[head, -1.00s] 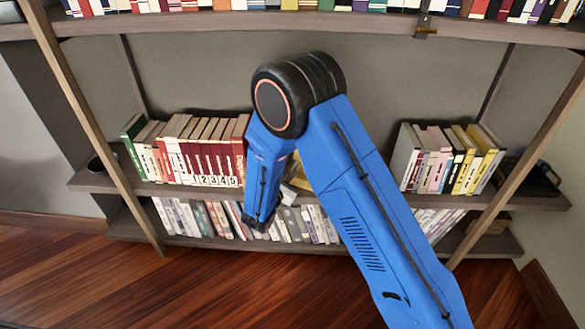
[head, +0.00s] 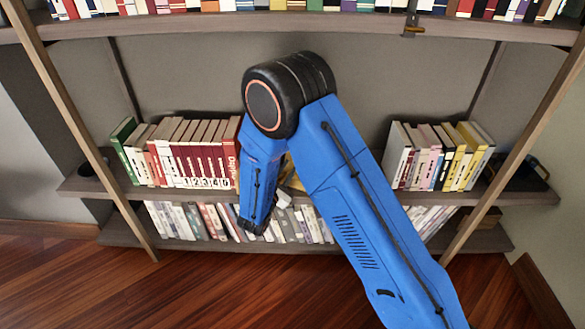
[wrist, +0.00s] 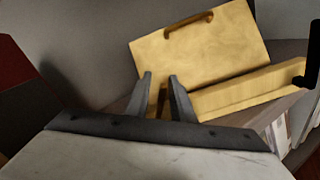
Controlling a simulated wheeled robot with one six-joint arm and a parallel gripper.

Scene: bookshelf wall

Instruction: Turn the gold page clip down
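In the wrist view a pale wooden book stand (wrist: 215,55) has a tilted board with a ledge in front. A thin gold-brown arched bar, which looks like the page clip (wrist: 188,24), stands up at the board's top edge. My gripper (wrist: 161,78) is at the stand's lower left, below and apart from this bar. Its two dark fingers are apart, with a narrow strip of gold-brown seen between them. I cannot tell whether they touch the stand. In the head view my arm hides most of the stand.
A black hooked piece (wrist: 305,75) is at the ledge's right end. In the head view red books (head: 200,160) stand left of my arm and mixed books (head: 440,155) stand right, on the middle shelf (head: 520,195). The shelf above and slanted posts bound the space.

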